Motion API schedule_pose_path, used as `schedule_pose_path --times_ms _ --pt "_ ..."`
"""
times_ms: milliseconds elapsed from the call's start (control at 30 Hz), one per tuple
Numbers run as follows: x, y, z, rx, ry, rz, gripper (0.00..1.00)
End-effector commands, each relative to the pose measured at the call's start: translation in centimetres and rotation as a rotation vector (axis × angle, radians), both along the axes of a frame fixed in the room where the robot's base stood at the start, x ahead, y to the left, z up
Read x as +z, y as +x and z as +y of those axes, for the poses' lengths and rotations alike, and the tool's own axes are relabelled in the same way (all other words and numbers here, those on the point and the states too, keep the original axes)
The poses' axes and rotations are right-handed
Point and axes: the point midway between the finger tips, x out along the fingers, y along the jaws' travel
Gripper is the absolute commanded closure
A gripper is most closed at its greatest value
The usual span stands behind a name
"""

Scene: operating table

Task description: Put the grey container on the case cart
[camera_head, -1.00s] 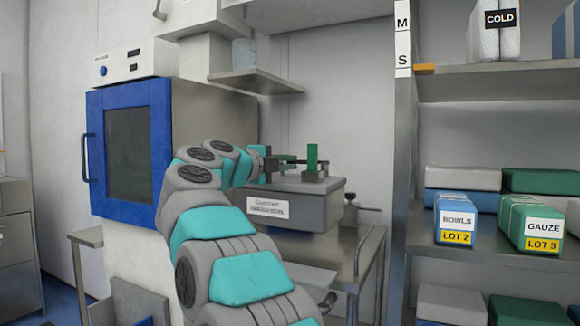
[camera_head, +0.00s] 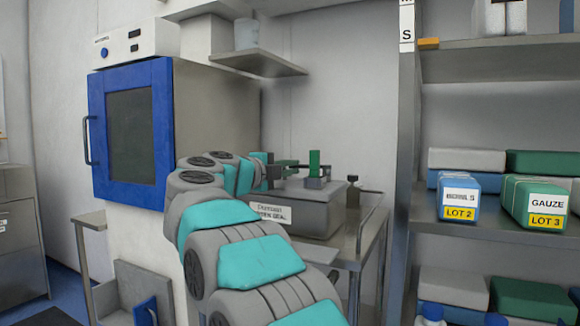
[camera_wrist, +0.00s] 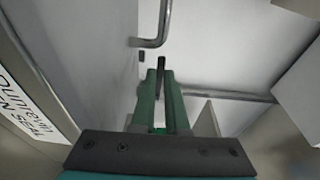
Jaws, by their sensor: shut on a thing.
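The grey container (camera_head: 310,212) shows in the head view, a lidded box with a white label on its front. It hangs over or rests on the top of a steel cart (camera_head: 350,249) with a raised rail; I cannot tell whether its base touches. My gripper (camera_head: 314,164) is at the top of the container, its green fingers shut on it. In the wrist view the fingers (camera_wrist: 160,105) are close together around a narrow dark part, and a label (camera_wrist: 25,105) shows at the left edge. My arm hides the container's left side.
A blue-doored cabinet (camera_head: 130,128) stands left of the container. A small wall shelf (camera_head: 262,63) is above it. A dark fitting (camera_head: 352,190) stands just behind the container's right side. Shelving with boxes (camera_head: 458,196) is close on the right.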

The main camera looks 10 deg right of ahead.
Motion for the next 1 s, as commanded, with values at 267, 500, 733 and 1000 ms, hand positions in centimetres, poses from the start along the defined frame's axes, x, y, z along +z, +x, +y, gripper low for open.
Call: schedule_pose_path --times_ms 267,500,733,1000 --pt "0.0 0.0 0.0 0.000 0.000 -0.001 0.73" --pt "0.0 0.0 0.0 0.000 0.000 -0.001 0.58" --pt "0.1 -0.2 0.3 0.001 0.000 0.000 0.58" --pt "0.2 -3.2 3.7 0.005 -0.001 -0.002 0.58"
